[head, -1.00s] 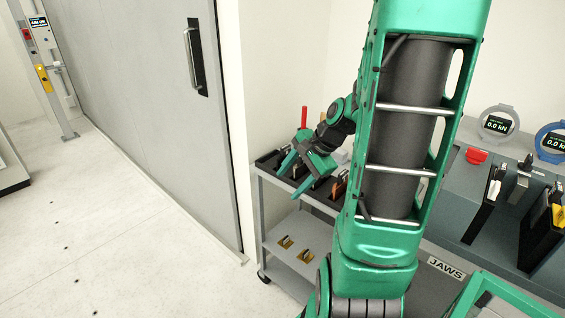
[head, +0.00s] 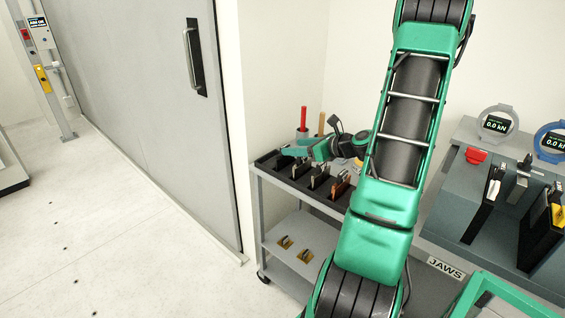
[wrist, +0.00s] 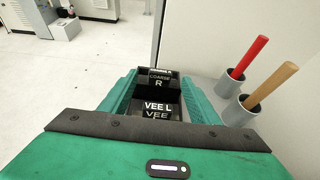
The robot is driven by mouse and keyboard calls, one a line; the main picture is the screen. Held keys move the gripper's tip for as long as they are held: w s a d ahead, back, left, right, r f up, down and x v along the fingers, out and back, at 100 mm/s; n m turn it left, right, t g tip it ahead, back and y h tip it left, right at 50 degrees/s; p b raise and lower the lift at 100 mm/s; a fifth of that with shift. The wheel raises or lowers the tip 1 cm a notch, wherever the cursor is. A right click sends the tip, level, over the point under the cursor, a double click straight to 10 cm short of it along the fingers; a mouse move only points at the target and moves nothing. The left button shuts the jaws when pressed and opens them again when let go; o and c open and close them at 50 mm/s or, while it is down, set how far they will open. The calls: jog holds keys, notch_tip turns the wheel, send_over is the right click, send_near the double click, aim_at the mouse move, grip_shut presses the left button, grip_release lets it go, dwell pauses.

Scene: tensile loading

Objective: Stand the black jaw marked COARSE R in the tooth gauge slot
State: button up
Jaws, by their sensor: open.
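The black jaw marked COARSE R (wrist: 160,82) stands in the dark tray, its white label facing up in the wrist view. My gripper (wrist: 159,76) is open, with a green finger on each side of the row and COARSE R between the tips. Contact cannot be told. A black jaw marked VEE L (wrist: 158,107) is nearer my palm. In the head view my gripper (head: 290,150) lies over the left end of the tray (head: 262,162) and hides part of it. I cannot make out the tooth gauge slot.
Several other jaws (head: 320,177) stand along the tray on the grey cart. A red-handled tool (wrist: 247,57) and a wooden-handled one (wrist: 270,85) stand in grey cups beside it. A blue-grey bench (head: 445,190) with more black parts is at right.

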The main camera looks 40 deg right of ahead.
aim_at(285, 146)
jog(key=shift+x, duration=3.35)
jog(key=shift+s, duration=0.1)
jog(key=shift+d, duration=0.1)
jog(key=shift+c, duration=0.3)
grip_shut()
